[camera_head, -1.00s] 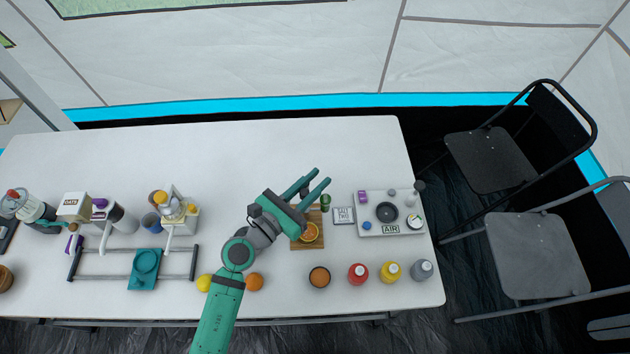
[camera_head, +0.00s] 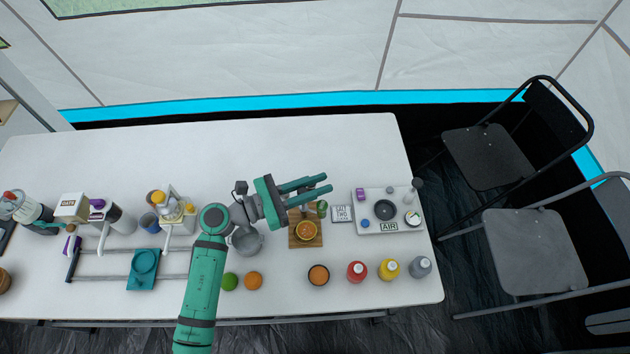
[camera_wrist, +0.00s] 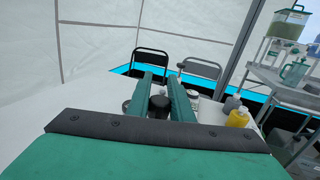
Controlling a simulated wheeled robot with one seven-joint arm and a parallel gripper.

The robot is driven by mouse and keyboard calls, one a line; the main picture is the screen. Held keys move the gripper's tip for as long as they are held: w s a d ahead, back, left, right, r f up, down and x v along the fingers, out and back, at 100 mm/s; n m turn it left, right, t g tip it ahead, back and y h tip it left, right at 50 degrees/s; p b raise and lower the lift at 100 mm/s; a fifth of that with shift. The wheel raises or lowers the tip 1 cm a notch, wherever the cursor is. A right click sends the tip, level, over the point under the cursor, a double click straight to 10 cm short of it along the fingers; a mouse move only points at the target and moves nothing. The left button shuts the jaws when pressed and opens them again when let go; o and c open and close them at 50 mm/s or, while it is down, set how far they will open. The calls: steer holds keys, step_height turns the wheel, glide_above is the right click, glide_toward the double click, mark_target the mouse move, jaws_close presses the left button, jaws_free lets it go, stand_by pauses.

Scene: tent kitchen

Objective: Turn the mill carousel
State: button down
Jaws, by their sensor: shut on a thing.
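No thing in view is clearly marked as the mill carousel. A pale tray (camera_head: 400,228) at the table's right end holds a dark round piece (camera_head: 384,209), small knobs and an "AIR" label; I cannot tell whether this is it. My gripper (camera_head: 326,183) is above the table, left of the tray, its fingers pointing right. In the wrist view a dark cylindrical thing (camera_wrist: 160,106) shows between the two green fingers; my gripper is shut on it. How the fingers touch it is hard to see.
The back of the table is clear. Chairs (camera_head: 535,250) stand right.

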steer(key=s+m+g, duration=0.1)
steer(key=m+g, duration=0.2)
steer(key=g, duration=0.1)
steer(key=s+m+g, duration=0.1)
steer(key=m+g, duration=0.2)
steer(key=g, duration=0.2)
steer(key=m+g, duration=0.2)
steer(key=g, duration=0.2)
steer(key=shift+s+m+y, duration=0.3)
steer(key=shift+s+m, duration=0.1)
steer(key=shift+s+a+m+g+y, duration=0.15)
steer(key=shift+m+g+y, duration=0.4)
steer(key=shift+g, duration=0.25)
steer(key=shift+s+a+m+g+y, duration=0.1)
steer(key=shift+s+m+g+y, duration=0.1)
steer(key=shift+m+g+y, duration=0.5)
steer(key=shift+s+a+m+g+y, duration=0.2)
steer(key=shift+m+g, duration=0.25)
steer(key=shift+g, duration=0.45)
steer(key=shift+m+g+y, duration=0.3)
steer(key=shift+g+y, duration=0.05)
steer(key=shift+g, duration=0.05)
steer(key=c, duration=1.6)
jaws_free()
steer(key=shift+s, duration=0.1)
steer(key=shift+a, duration=0.1)
